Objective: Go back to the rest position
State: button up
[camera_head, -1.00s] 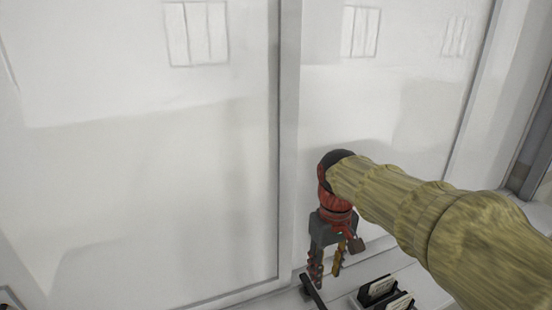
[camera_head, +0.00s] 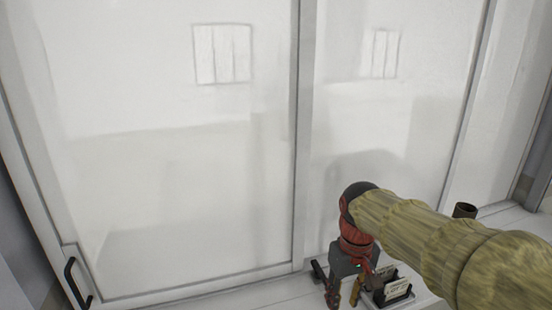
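My gripper (camera_head: 344,294) is at the lower right of the head view, below a red and dark wrist. It points down in front of the white panels, by the black holder with cards. Its two fingers show apart, with a gap between them, and I see nothing held. The lower fingertips are close to the picture's bottom edge. My sleeved arm reaches in from the right and hides part of the surface behind it.
A white sliding panel (camera_head: 180,190) with a grey frame fills the left, with a black handle (camera_head: 76,282) at lower left. A black card holder (camera_head: 392,291) sits on the pale surface beside my gripper. A dark cylinder (camera_head: 465,210) stands behind my arm.

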jog(key=s+d+f+m+t+b, duration=0.1)
jog(key=s+f+t+b, duration=0.1)
jog(key=s+f+b, duration=0.6)
jog(key=s+d+f+m+t+b, duration=0.1)
jog(key=s+d+f+t+b, duration=0.1)
jog(key=s+f+b, duration=0.6)
notch_tip(320, 180, down, 5)
jog(key=t+b, duration=0.1)
jog(key=b, duration=0.5)
jog(key=shift+s+d+m+b, duration=0.2)
jog(key=shift+s+m+b, duration=0.05)
jog(key=shift+m+b, duration=0.15)
jog(key=shift+r, duration=0.1)
